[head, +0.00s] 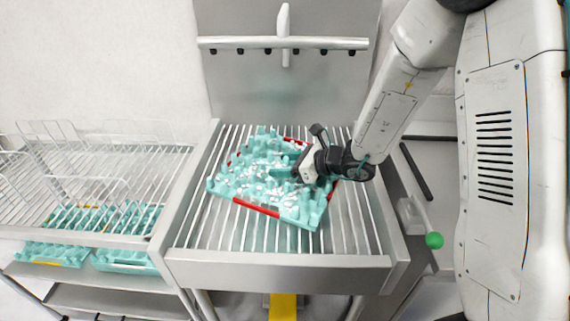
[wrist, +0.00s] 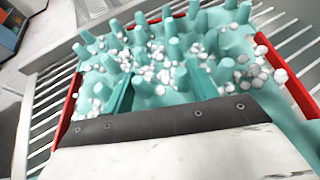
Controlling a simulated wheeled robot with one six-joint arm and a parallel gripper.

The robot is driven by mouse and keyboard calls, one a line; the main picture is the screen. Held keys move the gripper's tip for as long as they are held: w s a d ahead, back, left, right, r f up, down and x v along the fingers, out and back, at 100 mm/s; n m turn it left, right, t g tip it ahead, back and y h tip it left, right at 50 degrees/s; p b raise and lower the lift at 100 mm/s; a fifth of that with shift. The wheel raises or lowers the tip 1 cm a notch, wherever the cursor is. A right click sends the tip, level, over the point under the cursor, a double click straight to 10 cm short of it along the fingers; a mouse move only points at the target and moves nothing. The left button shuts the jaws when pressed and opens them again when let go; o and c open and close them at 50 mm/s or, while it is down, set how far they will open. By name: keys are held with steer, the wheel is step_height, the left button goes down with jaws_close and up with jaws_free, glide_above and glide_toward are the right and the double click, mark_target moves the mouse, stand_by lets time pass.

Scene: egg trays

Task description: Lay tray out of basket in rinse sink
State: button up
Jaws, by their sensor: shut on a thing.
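A teal egg tray (head: 304,214) with red edge strips lies over the slatted rack of the rinse sink (head: 280,258), turned at an angle. White foam-like beads or residue are scattered over it. My gripper (head: 281,173) is above the tray and shut on it. In the wrist view my gripper's two teal fingers (wrist: 160,92) reach down among the tray's pegs, and the tray (wrist: 225,18) fills most of that view. The exact grip point is hidden by the gripper body. I cannot tell whether the tray rests fully on the slats.
A wire basket (head: 75,185) stands on a rack at left. Teal trays (head: 122,262) sit on the shelf below it. A spray bar (head: 283,43) crosses the metal back panel above the sink. A green ball-tipped lever (head: 434,240) stands right of the sink.

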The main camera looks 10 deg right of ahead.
steer(key=o, duration=1.1)
steer(key=shift+f, duration=0.15)
steer(key=shift+c, duration=0.2)
